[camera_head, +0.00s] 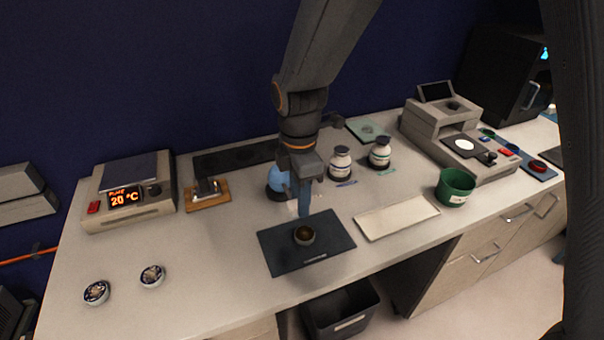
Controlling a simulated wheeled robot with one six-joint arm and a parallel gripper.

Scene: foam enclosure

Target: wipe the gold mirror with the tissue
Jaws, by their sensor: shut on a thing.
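A small round piece with a gold-brown top, seemingly the gold mirror (304,234), lies on a dark mat (282,259) near the bench's front edge. My gripper (304,208) points down just above and behind it, with a narrow blue strip at its end. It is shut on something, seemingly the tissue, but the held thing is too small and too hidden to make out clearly. A small pale patch shows just left of the strip. I cannot tell whether the strip's lower end touches the round piece.
A white tray (397,217) and a green pot (455,188) stand to the right. Two white bottles (341,163) and a blue round object (278,179) stand close behind my gripper. A display unit (128,196) and two small tins (97,292) are left. The front left bench is mostly clear.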

